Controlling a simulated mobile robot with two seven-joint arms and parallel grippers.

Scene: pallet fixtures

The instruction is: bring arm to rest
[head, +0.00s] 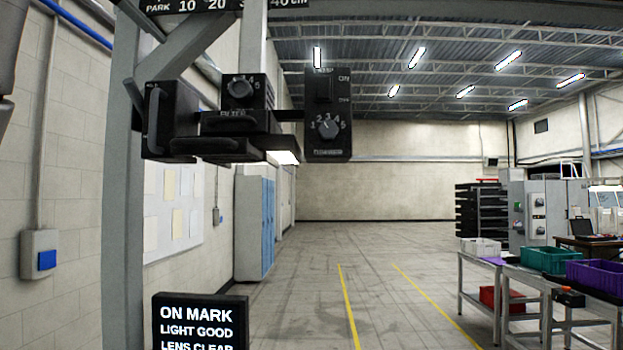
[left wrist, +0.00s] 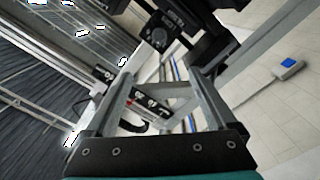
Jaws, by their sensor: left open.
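In the head view a black fixture arm hangs beside a grey post (head: 123,200). It carries a handle block (head: 172,120), a filter box (head: 240,92) with a knob, and a lamp box (head: 328,115) with a switch and numbered dial. A lit panel (head: 285,157) glows under it. Above is a black scale (head: 215,5) reading PARK, 10, 20 and 40 cm, partly cut off. My left gripper (left wrist: 157,78) shows in the left wrist view, jaws apart, with black lettered strips visible beyond them. Contact cannot be told. My right gripper is out of view.
A black sign (head: 200,322) reads ON MARK, LIGHT GOOD, LENS CLEAR. A wall box with a blue button (head: 40,255) is at left. Blue lockers (head: 255,228) stand behind. Benches with a teal bin (head: 550,260) and purple bin (head: 597,273) are at right. The middle floor is open.

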